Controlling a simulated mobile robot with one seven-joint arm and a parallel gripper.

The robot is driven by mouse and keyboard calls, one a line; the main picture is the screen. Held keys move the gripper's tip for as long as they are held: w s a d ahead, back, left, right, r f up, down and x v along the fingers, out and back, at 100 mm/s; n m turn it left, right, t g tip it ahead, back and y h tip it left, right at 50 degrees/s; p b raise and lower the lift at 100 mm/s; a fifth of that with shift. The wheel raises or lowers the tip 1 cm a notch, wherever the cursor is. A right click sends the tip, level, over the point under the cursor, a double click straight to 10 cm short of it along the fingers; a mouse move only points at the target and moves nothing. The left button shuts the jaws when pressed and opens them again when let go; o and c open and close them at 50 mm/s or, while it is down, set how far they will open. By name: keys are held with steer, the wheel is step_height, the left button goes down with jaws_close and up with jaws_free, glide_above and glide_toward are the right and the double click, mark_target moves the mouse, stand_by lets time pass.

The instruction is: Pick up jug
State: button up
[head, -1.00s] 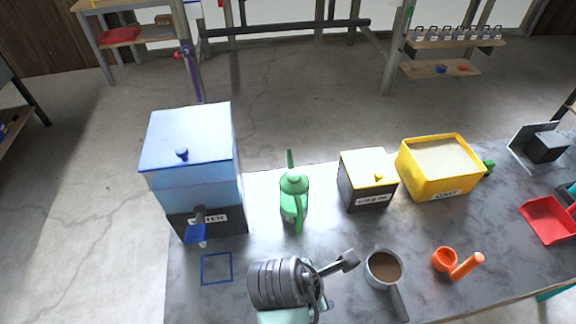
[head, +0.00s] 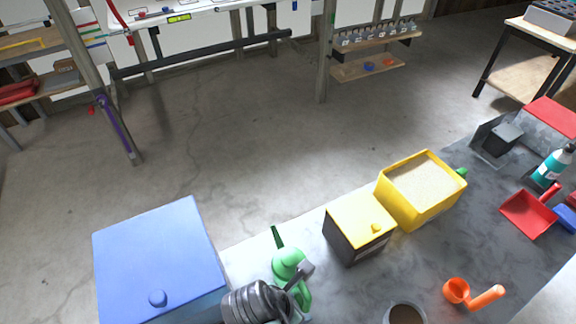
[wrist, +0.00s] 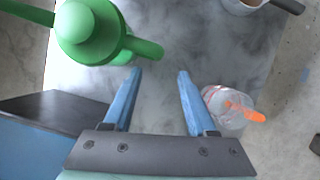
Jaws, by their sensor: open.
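My gripper (wrist: 160,76) is open and empty in the wrist view, its two blue fingers over bare grey tabletop. A clear jug-like vessel (wrist: 222,112) with red marks and an orange handle stands just right of the right finger. It does not show in the head view. A green can (wrist: 90,30) with a spout and handle is up and left of the left finger, apart from it. In the head view the green can (head: 287,262) stands beside the blue-lidded dispenser, its lower part hidden by my arm. I cannot tell for sure which vessel is the jug.
The blue-lidded dispenser (head: 160,250) is left of the green can. A yellow-lidded box (head: 360,222) and a yellow sand bin (head: 420,190) stand to its right.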

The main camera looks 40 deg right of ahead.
mark_target(305, 303)
steer(key=x, duration=0.3)
steer(key=shift+w, duration=0.1)
steer(key=shift+d+x, duration=0.25)
steer(key=shift+x, duration=1.05)
steer(key=shift+d+x, duration=0.2)
steer(key=shift+x, duration=1.1)
steer(key=shift+w+r, duration=0.1)
steer(key=shift+r, duration=0.1)
steer(key=shift+c, duration=0.3)
jaws_close()
steer(key=shift+r, duration=0.1)
